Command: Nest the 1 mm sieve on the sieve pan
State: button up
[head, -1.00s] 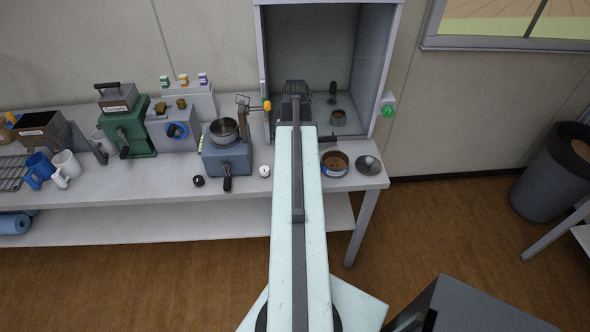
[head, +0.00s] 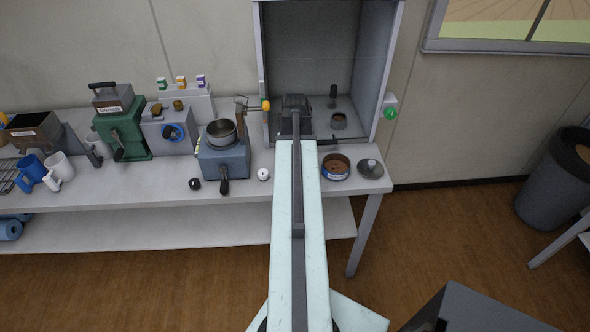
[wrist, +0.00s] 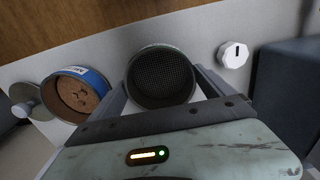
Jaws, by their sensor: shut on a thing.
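In the wrist view my gripper (wrist: 162,88) is shut on a round dark sieve (wrist: 161,76) with a fine mesh floor; one finger is on each side of its rim. Its mesh size cannot be read. In the head view my arm hides the gripper and the sieve. A round metal pan (head: 221,130) sits on a blue-grey machine to the left of my arm; it may be the sieve pan, but I cannot tell. What lies under the held sieve is hidden.
A blue-labelled tin of brown soil (head: 336,167) and a grey lid (head: 370,168) lie right of my arm. A white knob-like piece (head: 263,174) lies to its left. The open cabinet (head: 384,75) behind holds a small cup (head: 339,121). The bench front (head: 120,190) is mostly clear.

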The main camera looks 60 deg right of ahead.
notch_tip(320, 180, up, 5)
jog(key=p, duration=0.4)
jog(key=shift+f, duration=0.1)
